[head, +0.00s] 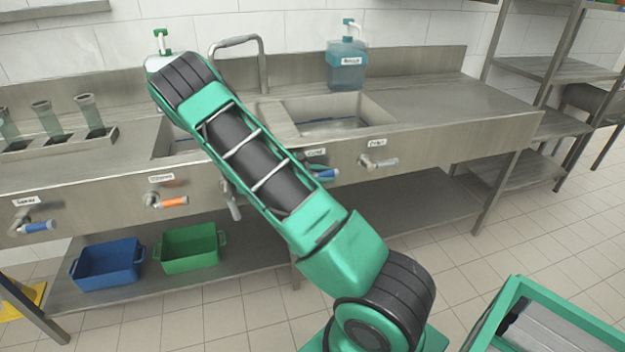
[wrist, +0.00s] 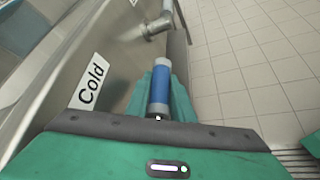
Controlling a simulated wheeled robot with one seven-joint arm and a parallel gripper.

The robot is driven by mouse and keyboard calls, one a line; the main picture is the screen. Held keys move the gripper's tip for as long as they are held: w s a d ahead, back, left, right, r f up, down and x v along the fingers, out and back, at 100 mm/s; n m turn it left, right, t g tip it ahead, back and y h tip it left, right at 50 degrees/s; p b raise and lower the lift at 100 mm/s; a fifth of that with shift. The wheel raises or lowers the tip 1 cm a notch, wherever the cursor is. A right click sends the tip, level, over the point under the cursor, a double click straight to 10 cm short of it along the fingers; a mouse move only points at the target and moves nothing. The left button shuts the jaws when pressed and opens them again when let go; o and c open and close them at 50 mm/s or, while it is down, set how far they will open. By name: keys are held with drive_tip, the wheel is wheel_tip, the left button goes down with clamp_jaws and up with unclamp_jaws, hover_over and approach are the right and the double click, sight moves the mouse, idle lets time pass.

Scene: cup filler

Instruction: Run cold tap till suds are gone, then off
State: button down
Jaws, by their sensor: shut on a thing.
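The cold tap's blue handle (wrist: 161,84) with grey ends lies between the green fingers of my gripper (wrist: 160,95), which is shut on it. The "Cold" label (wrist: 91,80) is on the steel front beside it. In the head view, part of the blue handle (head: 326,174) shows at the arm's right edge; my arm hides most of that area. The right basin (head: 350,104) has a bluish, pale patch low inside; I cannot tell if it is suds. The left basin (head: 166,140) is partly behind my arm. The spout (head: 264,65) stands behind; no water stream is discernible.
The drain lever (head: 380,162) is right of the cold tap. An orange-handled tap (head: 174,201) and the blue spray handle (head: 40,226) are to the left. A soap bottle (head: 346,70) stands behind the right basin. Blue (head: 106,265) and green (head: 190,250) tubs sit below.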

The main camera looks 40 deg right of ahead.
drive_tip(key=shift+a, duration=0.1)
idle(0.4)
drive_tip(key=c, duration=1.6)
unclamp_jaws()
drive_tip(key=shift+o, duration=0.2)
drive_tip(key=v, duration=1)
drive_tip(key=shift+a, duration=0.45)
